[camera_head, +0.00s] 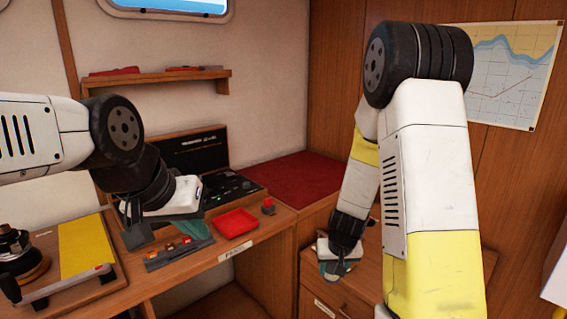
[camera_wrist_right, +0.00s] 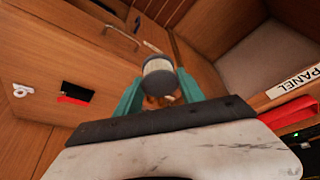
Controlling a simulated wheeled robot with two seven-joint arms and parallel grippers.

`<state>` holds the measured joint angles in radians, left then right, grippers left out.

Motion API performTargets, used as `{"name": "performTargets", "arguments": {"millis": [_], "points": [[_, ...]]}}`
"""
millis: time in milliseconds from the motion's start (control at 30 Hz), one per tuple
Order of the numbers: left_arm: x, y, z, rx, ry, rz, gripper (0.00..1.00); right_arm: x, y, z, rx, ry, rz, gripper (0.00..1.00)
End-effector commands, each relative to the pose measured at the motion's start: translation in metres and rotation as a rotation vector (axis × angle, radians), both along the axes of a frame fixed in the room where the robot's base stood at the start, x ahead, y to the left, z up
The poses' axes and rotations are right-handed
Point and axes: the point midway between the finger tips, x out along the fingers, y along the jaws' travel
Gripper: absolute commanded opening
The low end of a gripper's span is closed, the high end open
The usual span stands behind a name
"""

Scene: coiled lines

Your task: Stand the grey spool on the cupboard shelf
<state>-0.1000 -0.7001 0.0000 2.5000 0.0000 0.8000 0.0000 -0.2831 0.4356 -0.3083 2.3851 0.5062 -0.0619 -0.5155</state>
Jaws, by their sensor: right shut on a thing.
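The grey spool (camera_wrist_right: 158,78) shows in the right wrist view between the two teal fingers of my right gripper (camera_wrist_right: 160,92), which is shut on it. In the head view my right gripper (camera_head: 335,270) hangs over the low wooden cabinet at lower right, and I cannot make out the spool there. My left gripper (camera_head: 168,240) is over the desk at left; its finger gap is not clear. I cannot tell for sure which surface is the cupboard shelf; a wooden wall shelf (camera_head: 150,77) shows at upper left.
On the desk are a red tray (camera_head: 236,223), a switch strip (camera_head: 180,255), a red-topped knob (camera_head: 268,206) and a yellow book (camera_head: 84,245). A black panel (camera_head: 190,150) stands behind. A low drawer cabinet (camera_head: 320,292) is at right. A red cushion (camera_head: 290,178) lies beyond the desk.

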Motion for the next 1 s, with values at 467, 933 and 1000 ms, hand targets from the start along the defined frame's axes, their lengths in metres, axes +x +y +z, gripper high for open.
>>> {"name": "performTargets", "arguments": {"millis": [467,933,1000], "points": [[0.000,0.000,0.000,0.000,0.000,0.000,0.00,0.042,-0.045,-0.011,0.010,0.013,-0.137,0.00],[0.000,0.000,0.000,0.000,0.000,0.000,0.00,0.140,-0.213,-0.036,0.022,0.015,-0.506,0.00],[0.000,0.000,0.000,0.000,0.000,0.000,0.00,0.150,-0.239,-0.039,0.020,0.013,-0.550,0.00]]}}
